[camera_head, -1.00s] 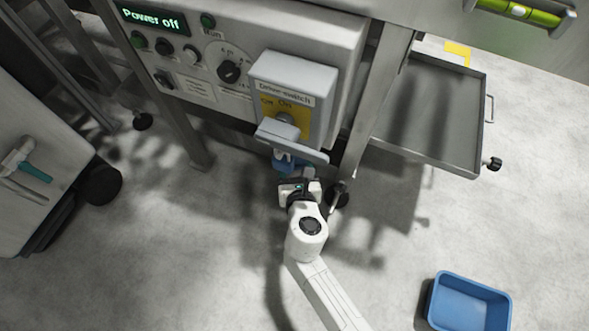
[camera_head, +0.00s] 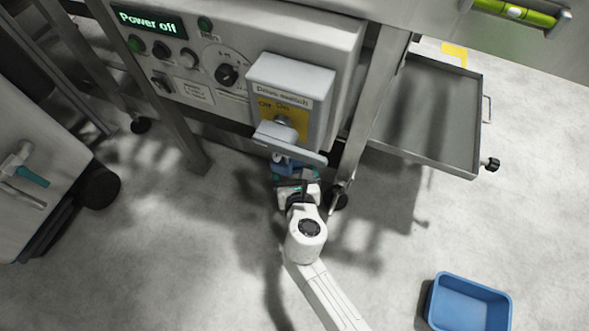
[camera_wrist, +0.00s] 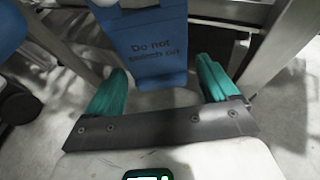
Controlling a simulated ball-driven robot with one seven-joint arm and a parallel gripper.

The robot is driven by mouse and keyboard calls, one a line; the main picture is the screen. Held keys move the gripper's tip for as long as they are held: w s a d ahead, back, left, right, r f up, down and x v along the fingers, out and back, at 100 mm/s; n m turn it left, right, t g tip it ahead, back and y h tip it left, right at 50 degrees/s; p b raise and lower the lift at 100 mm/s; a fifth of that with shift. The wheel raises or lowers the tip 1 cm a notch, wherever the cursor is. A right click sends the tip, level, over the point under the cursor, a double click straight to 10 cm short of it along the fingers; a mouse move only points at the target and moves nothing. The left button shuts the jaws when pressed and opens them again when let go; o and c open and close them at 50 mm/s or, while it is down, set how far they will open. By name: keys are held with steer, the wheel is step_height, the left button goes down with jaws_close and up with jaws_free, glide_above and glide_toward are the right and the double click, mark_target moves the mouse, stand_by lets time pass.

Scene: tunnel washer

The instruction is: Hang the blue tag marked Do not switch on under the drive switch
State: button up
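The blue tag (camera_wrist: 152,45) fills the upper middle of the wrist view, its words "Do not switch on" upright and facing me. In the head view, the tag (camera_head: 287,165) shows just below the drive switch (camera_head: 290,100), partly hidden by the box's lower ledge. My gripper (camera_head: 297,177) is below and in front of the tag. In the wrist view, the teal fingers of my gripper (camera_wrist: 160,70) are spread wide, with gaps on both sides of the tag. The tag's top edge and what holds it up are hidden.
The control panel (camera_head: 200,65) reads "Power off". A metal leg (camera_head: 365,110) stands right of the switch, near my gripper. A grey tray (camera_head: 430,125) is farther right. A blue bin (camera_head: 468,300) is on the floor at lower right. Open floor lies left of my arm.

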steer(key=shift+o, duration=0.3)
steer(key=shift+s, duration=0.1)
steer(key=p+v, duration=0.4)
steer(key=v, duration=0.6)
steer(key=shift+s, duration=0.3)
steer(key=shift+r, duration=0.15)
steer(key=d+r+m+g+h, duration=0.1)
steer(key=d+m+h, duration=0.4)
steer(key=d+m, duration=0.6)
steer(key=s+d+m+g+h, duration=0.1)
steer(key=s+d+m+g, duration=0.35)
steer(key=d+m, duration=0.4)
steer(key=s+d+m+g, duration=0.3)
steer(key=s+d+m, duration=0.2)
steer(key=d+m, duration=0.35)
steer(key=s+r+m+g+y, duration=0.2)
steer(key=s+m+g+y, duration=0.2)
steer(key=s+m, duration=0.6)
step_height(320, 180, up, 25)
steer(key=p, duration=2.5)
steer(key=shift+w+a+p, duration=0.3)
steer(key=shift+p, duration=0.05)
